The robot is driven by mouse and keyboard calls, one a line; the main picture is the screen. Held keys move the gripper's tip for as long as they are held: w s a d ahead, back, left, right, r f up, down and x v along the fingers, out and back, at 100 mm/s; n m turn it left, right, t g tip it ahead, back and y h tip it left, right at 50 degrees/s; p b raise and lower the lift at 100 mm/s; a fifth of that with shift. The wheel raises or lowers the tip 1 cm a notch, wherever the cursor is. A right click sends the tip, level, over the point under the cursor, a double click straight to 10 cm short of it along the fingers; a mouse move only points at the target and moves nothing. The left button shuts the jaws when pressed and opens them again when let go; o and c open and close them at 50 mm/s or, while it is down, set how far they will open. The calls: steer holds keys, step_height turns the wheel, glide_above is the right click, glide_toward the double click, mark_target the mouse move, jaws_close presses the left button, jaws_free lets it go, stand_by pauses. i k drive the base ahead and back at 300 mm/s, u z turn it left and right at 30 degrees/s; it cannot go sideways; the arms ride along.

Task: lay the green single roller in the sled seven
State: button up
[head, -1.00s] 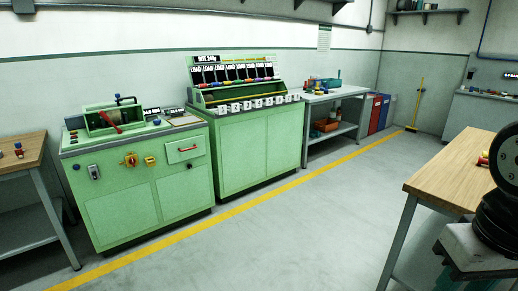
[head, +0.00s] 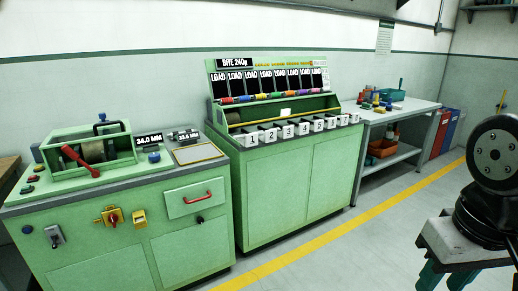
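The green cabinet (head: 277,203) carries a row of numbered pale sleds along its front top edge. Sled seven (head: 343,120) is near the right end of that row; its number is small here. Several coloured rollers (head: 262,97) lie in a row under the LOAD panels. More small coloured pieces (head: 377,104) stand on the grey bench to the right. I cannot tell which piece is the green single roller.
A green machine (head: 92,150) with a red lever and a 34.0 MM display stands at the left. The grey bench (head: 410,104) holds a teal tray (head: 392,95), with an orange bin (head: 382,148) below. Clear floor (head: 365,250) lies in front, crossed by a yellow line (head: 310,245).

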mark_target(273, 95)
steer(key=i, duration=2.05)
steer(key=z, duration=0.05)
